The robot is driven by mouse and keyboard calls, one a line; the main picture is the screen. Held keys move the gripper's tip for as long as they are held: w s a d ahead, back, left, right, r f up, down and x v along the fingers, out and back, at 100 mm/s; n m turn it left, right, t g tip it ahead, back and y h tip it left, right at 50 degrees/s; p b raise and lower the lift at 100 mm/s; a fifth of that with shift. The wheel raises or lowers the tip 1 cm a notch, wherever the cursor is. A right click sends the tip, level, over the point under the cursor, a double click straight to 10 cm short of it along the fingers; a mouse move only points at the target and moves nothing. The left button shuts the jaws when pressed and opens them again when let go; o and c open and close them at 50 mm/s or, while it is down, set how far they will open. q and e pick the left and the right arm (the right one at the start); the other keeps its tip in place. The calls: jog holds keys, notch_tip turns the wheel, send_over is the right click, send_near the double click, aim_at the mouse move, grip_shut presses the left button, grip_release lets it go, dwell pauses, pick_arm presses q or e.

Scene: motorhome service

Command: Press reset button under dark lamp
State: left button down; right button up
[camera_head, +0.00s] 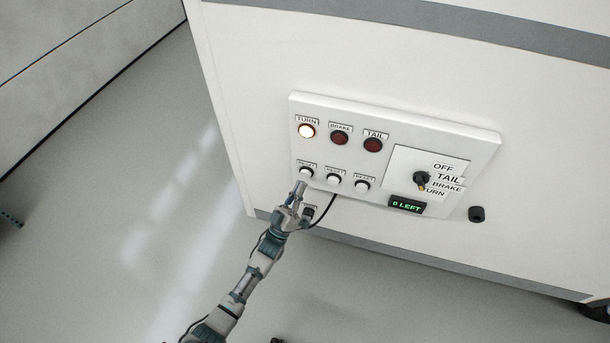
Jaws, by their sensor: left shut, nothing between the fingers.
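A white control panel (440,130) is on the motorhome's side. Its TURN lamp (306,130) glows white. The BRAKE lamp (339,138) and TAIL lamp (373,145) are dark red. Under them sit the left reset button (306,173), middle reset button (333,180) and right reset button (362,186), all white in dark rings. My left gripper (299,187) is shut and empty, its tip just below the left reset button; I cannot tell whether they touch. My right gripper is not in view.
A rotary knob (421,179) sits beside the labels OFF, TAIL, BRAKE and TURN. A green display (406,205) reads "0 LEFT".

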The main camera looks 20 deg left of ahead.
pick_arm(q)
jog(key=s+p, duration=0.2)
jog(key=s, duration=0.2)
jog(key=shift+s+a+r, duration=0.1)
jog(key=shift+s, duration=0.05)
dwell(0.7)
